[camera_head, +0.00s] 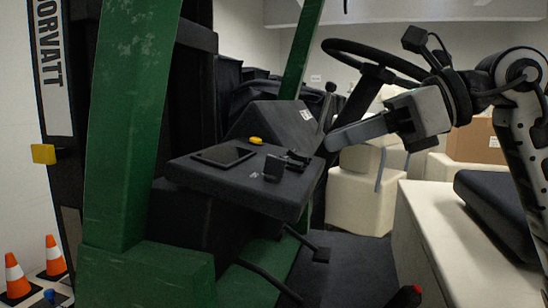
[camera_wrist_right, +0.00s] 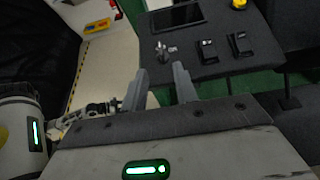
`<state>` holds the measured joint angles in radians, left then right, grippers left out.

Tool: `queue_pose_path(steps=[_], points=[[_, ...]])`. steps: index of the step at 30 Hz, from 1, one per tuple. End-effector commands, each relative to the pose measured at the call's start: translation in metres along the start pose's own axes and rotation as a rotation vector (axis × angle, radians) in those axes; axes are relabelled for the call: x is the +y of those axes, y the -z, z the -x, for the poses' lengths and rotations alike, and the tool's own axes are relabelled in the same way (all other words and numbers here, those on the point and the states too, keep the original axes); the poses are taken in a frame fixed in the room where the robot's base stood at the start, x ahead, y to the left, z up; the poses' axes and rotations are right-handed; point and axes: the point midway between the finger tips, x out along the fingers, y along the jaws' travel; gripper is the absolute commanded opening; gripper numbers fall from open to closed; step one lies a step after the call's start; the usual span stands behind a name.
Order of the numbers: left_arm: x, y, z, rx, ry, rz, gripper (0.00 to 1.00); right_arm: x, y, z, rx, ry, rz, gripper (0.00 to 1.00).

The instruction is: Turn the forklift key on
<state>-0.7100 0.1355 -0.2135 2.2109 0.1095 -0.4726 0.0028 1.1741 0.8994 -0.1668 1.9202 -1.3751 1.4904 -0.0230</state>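The forklift dashboard (camera_head: 235,180) is a dark panel in the middle of the head view. A small silver key (camera_head: 254,176) appears on its front part beside black switch blocks (camera_head: 273,168). The key also shows in the right wrist view (camera_wrist_right: 164,50), beyond the fingertips and left of the switches (camera_wrist_right: 208,51). My right gripper (camera_head: 353,165) is open and empty, to the right of the panel in the head view. Its two grey fingers are apart in the right wrist view (camera_wrist_right: 161,77), with the key roughly in line with the gap and not touched. My left gripper is not distinguishable.
A flat black tablet (camera_head: 223,155) and a yellow button (camera_head: 255,141) sit on the panel. The steering wheel (camera_head: 375,58) is above my right gripper. A green post (camera_head: 130,120) stands left. A cream box seat (camera_head: 430,240) is at right. Orange cones (camera_head: 16,275) stand at far left.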

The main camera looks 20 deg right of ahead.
Motion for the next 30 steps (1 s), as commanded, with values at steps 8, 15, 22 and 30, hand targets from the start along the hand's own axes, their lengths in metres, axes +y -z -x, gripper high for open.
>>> queue_pose_path(steps=[8, 15, 22, 30], points=[[0.001, 0.003, 0.001, -0.005, 0.0, 0.003, 0.36, 0.001, -0.001, -0.062, 0.0, -0.006, 0.0, 0.29], [0.0, 0.007, 0.001, -0.001, 0.001, 0.003, 0.36, 0.0, 0.0, -0.096, 0.0, -0.003, -0.001, 0.29], [0.0, 0.006, 0.0, -0.002, 0.002, 0.003, 0.36, 0.0, 0.0, -0.105, -0.001, -0.001, -0.001, 0.29], [-0.001, 0.006, 0.0, -0.003, 0.003, 0.002, 0.36, 0.0, 0.0, -0.105, -0.001, -0.001, 0.0, 0.1]])
